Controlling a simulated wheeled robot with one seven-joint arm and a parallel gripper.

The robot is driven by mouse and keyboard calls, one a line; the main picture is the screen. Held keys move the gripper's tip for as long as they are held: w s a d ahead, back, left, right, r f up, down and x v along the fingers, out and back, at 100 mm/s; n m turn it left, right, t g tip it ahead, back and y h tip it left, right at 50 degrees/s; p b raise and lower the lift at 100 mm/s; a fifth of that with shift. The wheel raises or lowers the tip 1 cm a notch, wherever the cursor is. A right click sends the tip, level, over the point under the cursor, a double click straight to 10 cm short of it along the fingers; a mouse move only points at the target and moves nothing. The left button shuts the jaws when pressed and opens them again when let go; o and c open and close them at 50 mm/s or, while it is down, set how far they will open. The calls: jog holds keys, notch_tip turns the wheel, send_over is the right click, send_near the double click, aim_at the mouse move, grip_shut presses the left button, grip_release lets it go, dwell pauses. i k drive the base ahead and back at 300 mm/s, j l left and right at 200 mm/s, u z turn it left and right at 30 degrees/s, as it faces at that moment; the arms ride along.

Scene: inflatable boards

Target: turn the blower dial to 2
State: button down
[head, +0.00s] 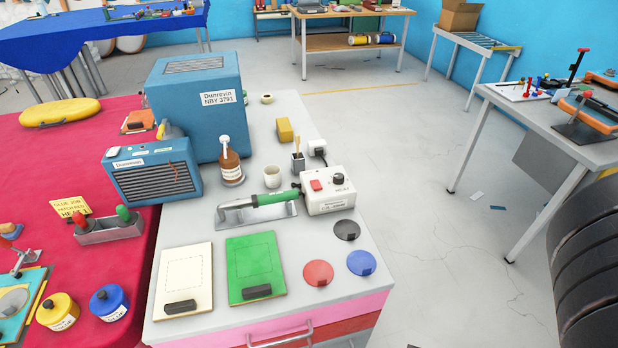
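A white control box (327,201) stands on the grey workbench. It has a red switch (316,185), a black dial (338,179) and a label that reads HEAT; the dial's numbers and pointer are too small to read. A tool with a green handle (275,198) lies on a metal plate left of the box. A blue louvred unit (153,176) and a larger blue box (196,105) marked Dunrovin stand behind at the left. I cannot tell which unit the task calls the blower. My gripper is not in view.
A brown bottle (231,167), a white cup (272,177) and a brush pot (298,161) stand behind the tool. White and green boards (254,262) and black, red and blue discs (361,263) lie in front. Open floor (425,215) lies to the right; black tyres (590,260) stand at far right.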

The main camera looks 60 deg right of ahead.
aim_at(338, 179)
jog(key=z, duration=1.25)
